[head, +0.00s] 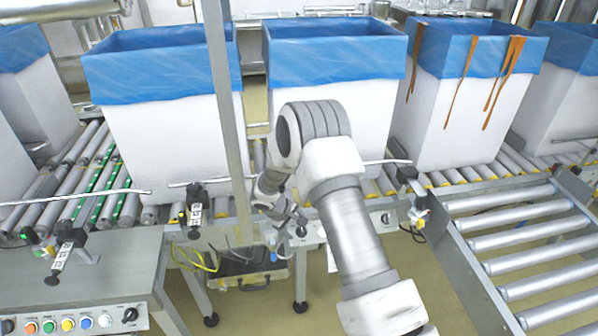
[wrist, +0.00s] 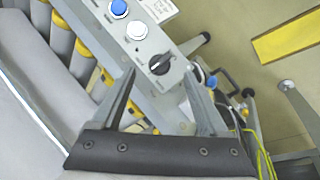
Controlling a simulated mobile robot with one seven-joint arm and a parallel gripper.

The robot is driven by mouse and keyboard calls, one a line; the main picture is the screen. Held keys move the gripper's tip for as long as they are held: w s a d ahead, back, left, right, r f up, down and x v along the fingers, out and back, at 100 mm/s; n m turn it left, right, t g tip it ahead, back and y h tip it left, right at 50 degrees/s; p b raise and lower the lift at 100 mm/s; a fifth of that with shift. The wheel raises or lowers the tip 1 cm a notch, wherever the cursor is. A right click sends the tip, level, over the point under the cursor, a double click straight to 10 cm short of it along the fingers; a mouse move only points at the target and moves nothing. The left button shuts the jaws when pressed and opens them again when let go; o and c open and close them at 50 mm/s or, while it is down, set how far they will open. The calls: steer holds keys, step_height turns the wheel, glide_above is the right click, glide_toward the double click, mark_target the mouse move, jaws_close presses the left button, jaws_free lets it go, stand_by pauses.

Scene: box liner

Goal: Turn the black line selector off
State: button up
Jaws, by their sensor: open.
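A black selector knob (wrist: 160,65) sits at the end of a grey control panel in the wrist view, past a white button (wrist: 137,31) and a blue button (wrist: 118,8). A pale mark on the knob lies diagonally in the picture. My gripper (wrist: 159,72) is open, with one finger on each side of the knob in the picture. I cannot tell how far the fingertips are from the panel, and I see no contact. In the head view my gripper (head: 287,218) is small and partly hidden by my arm, in front of the conveyor's side.
Tall white boxes with blue liners (head: 335,58) stand on roller conveyors. A grey post (head: 228,130) rises left of my arm. Another panel (head: 80,321) with coloured buttons and a black selector is at lower left.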

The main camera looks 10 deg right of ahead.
steer(key=p+v, duration=0.2)
steer(key=v, duration=1)
steer(key=s+d+r+m+p, duration=0.1)
steer(key=s+d+r, duration=0.1)
steer(key=r, duration=0.5)
steer(key=s+d+r+m, duration=0.1)
steer(key=s+d+r, duration=0.1)
steer(key=r, duration=0.5)
steer(key=shift+d+r+p, duration=0.15)
steer(key=shift+r+p, duration=0.15)
steer(key=shift+p, duration=0.1)
steer(key=shift+s+r, duration=0.1)
steer(key=shift+s, duration=0.1)
